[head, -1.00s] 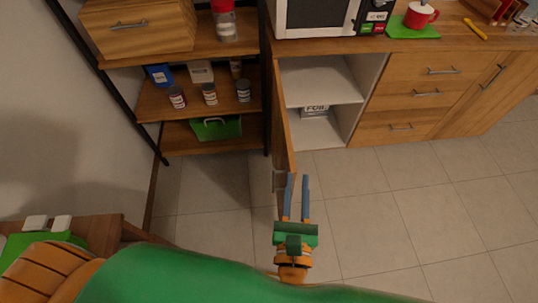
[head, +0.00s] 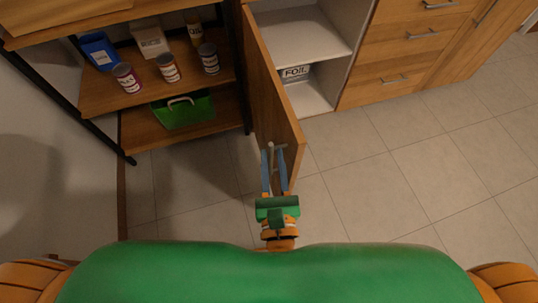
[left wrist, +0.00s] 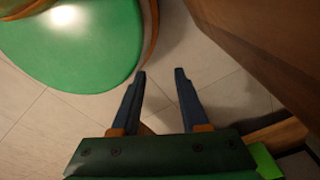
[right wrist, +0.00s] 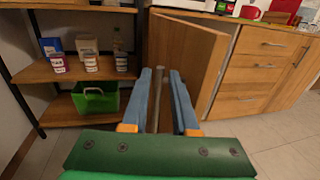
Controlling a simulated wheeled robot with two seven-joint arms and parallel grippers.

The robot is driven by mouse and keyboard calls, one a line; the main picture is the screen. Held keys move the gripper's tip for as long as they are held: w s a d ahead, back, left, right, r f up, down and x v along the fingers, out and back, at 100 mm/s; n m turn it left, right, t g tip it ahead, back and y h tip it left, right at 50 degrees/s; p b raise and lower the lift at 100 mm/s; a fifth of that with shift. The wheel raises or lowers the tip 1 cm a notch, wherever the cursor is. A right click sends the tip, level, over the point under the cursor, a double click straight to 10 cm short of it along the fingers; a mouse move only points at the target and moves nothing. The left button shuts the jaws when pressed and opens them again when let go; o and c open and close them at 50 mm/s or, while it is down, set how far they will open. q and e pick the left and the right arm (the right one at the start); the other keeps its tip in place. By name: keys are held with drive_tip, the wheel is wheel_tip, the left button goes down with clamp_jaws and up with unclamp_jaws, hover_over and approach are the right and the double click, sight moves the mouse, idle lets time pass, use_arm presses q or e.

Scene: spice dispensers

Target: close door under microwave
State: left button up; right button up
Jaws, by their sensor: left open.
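The wooden cabinet door (head: 271,85) stands wide open, hinged on the left side of the open compartment (head: 298,42). It also shows in the right wrist view (right wrist: 187,58). My right gripper (head: 273,150) is at the door's near lower part. My left gripper (left wrist: 160,72) is open and empty over the floor in the left wrist view. The microwave is outside the head view.
A shelf unit (head: 105,92) with several cans, boxes and a green crate (head: 183,109) stands left of the door. A box marked FOIL (head: 296,73) lies inside the compartment. Drawers (head: 400,48) are to the right. The tiled floor (head: 400,175) is clear there.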

sight(271, 160)
wheel_tip(271, 160, down, 6)
drive_tip(key=b, duration=0.4)
drive_tip(key=w, duration=0.7)
drive_tip(key=shift+a+r+p, duration=0.15)
drive_tip(key=shift+a+p, duration=0.15)
drive_tip(key=shift+p, duration=0.05)
use_arm(q)
wheel_tip(271, 160, down, 5)
drive_tip(key=shift+f, duration=0.15)
use_arm(e)
clamp_jaws()
